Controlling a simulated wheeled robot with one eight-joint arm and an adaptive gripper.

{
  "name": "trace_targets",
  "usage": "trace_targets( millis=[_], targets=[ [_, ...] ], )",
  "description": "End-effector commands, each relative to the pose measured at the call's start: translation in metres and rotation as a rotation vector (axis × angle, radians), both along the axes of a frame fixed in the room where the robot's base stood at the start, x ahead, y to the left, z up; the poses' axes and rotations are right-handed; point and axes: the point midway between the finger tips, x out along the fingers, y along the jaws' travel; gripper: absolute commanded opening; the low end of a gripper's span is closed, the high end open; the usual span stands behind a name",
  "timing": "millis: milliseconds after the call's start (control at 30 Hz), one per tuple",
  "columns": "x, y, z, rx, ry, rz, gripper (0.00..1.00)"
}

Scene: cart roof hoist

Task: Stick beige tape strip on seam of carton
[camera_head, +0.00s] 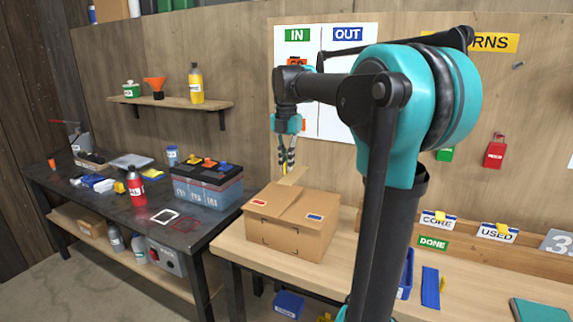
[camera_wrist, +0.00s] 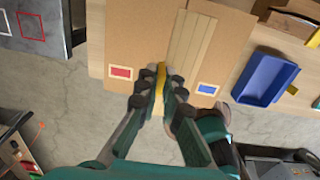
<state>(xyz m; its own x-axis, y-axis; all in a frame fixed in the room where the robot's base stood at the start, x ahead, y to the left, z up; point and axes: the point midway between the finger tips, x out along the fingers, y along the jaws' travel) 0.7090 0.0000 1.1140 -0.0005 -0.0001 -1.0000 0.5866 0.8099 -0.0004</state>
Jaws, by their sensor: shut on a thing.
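The brown closed carton (camera_head: 290,240) sits on the light wooden bench, with a red label and a blue label on its top. The seam runs across its top between them. My gripper (camera_head: 287,170) points down above the carton's back part and is shut on the beige tape strip (camera_head: 295,176), which shows just above the carton's rear edge. In the wrist view my gripper (camera_wrist: 160,82) closes on a narrow yellowish piece. A pale beige band (camera_wrist: 192,42) lies beyond the fingertips, between the carton's brown top panels (camera_wrist: 133,38). I cannot tell whether the strip touches the carton.
A dark workbench (camera_head: 120,215) at left holds a battery (camera_head: 207,188), a red bottle (camera_head: 136,187) and small items. A blue bin (camera_wrist: 264,78) is beside the carton. Labelled holders (camera_head: 437,222) and a blue strip (camera_head: 430,287) are at right. A board (camera_head: 340,100) hangs behind.

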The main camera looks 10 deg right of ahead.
Motion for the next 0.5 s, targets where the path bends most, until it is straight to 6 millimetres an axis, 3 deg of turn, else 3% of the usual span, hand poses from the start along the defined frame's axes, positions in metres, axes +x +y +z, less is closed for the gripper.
trace_targets(
  millis=[500],
  targets=[
    [0.0,0.0,-0.01,0.0,0.0,-0.001,0.0]
  ],
)
